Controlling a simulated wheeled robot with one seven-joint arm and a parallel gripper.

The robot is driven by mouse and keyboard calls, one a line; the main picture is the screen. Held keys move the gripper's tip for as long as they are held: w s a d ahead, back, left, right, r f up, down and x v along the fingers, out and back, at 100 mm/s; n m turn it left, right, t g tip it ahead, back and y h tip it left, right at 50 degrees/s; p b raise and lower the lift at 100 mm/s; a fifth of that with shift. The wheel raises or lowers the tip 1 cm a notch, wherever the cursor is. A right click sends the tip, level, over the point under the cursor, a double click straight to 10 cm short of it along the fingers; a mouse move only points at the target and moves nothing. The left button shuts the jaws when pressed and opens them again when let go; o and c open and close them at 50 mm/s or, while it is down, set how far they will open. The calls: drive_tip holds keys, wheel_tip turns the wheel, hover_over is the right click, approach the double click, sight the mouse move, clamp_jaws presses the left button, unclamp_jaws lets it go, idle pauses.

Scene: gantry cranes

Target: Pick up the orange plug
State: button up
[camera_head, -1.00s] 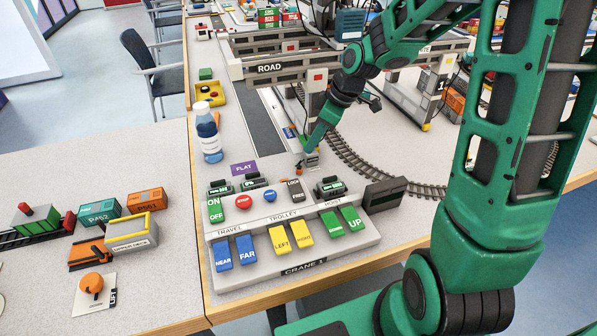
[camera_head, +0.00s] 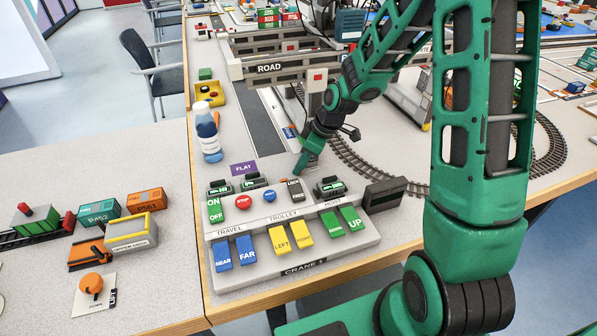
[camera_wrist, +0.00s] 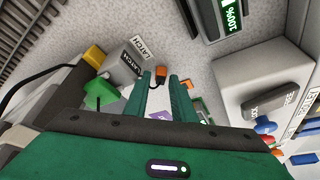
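The orange plug (camera_wrist: 161,73) shows in the wrist view, small and with a dark cable running off it to the left. It lies at the tips of my gripper (camera_wrist: 162,82), between the two green fingers. The fingers are apart, with a narrow gap seeming to show beside the plug; contact is not clear. In the head view my gripper (camera_head: 301,171) points down close to the table, just behind the crane control panel (camera_head: 300,262).
A grey block marked LATCH (camera_wrist: 137,48) and a green piece (camera_wrist: 101,95) are close to the left of the fingers. The control panel's LOCK switch (camera_head: 295,190) is just in front. A bottle (camera_head: 208,135) stands to the left; curved track lies right.

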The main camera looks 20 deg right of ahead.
clamp_jaws()
drive_tip(key=shift+r, duration=0.1)
drive_tip(key=shift+r, duration=0.45)
drive_tip(key=r, duration=0.3)
drive_tip(key=shift+a+r, duration=0.3)
drive_tip(key=shift+a, duration=0.05)
drive_tip(key=s+a+r, duration=0.3)
drive_tip(key=a+r, duration=0.3)
drive_tip(key=a, duration=0.4)
drive_tip(key=shift+w+d+f, duration=0.15)
drive_tip(key=shift+d+f, duration=0.75)
drive_tip(key=shift+f, duration=0.7)
drive_tip(key=shift+w+d+f, duration=0.15)
drive_tip(key=shift+d+f, duration=0.7)
drive_tip(key=shift+f, duration=0.8)
drive_tip(key=shift+w+d+f, duration=0.15)
drive_tip(key=shift+d+f, duration=0.75)
drive_tip(key=shift+f, duration=0.7)
